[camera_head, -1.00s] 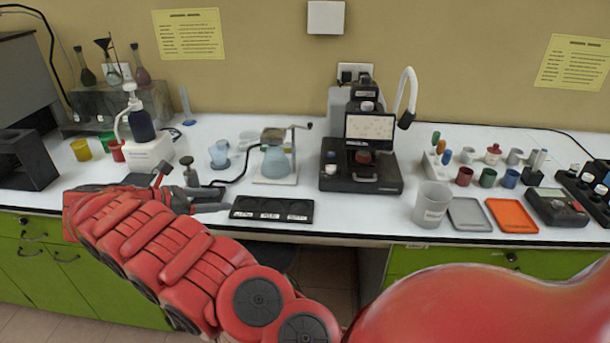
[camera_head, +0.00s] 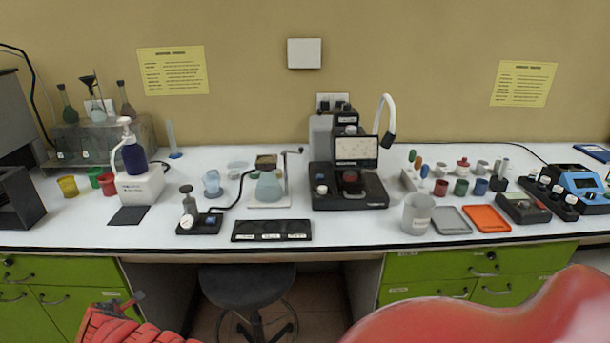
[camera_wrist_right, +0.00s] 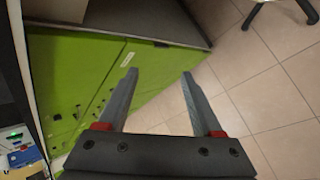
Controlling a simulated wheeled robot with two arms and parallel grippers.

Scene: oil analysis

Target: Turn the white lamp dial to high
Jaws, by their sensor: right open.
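The lamp (camera_head: 388,115) has a white curved neck and a dark head and stands at the back right of a black instrument (camera_head: 349,198). A small white knob (camera_head: 321,190) sits on the instrument's front left; it may be the lamp dial, and its setting is too small to read. My right gripper shows in the right wrist view (camera_wrist_right: 159,75), open and empty, over the floor and beside green cabinet fronts, away from the instrument. In the head view a red arm reaches the lower left edge, with a small dark part at its end; its jaws cannot be made out.
A grey cup (camera_head: 417,214), a grey tray (camera_head: 451,220) and an orange tray (camera_head: 486,218) stand right of the instrument. A black holder plate (camera_head: 271,231) lies left of it. A stool (camera_head: 249,287) stands under the counter (camera_head: 352,229). A blue device (camera_head: 580,184) is at far right.

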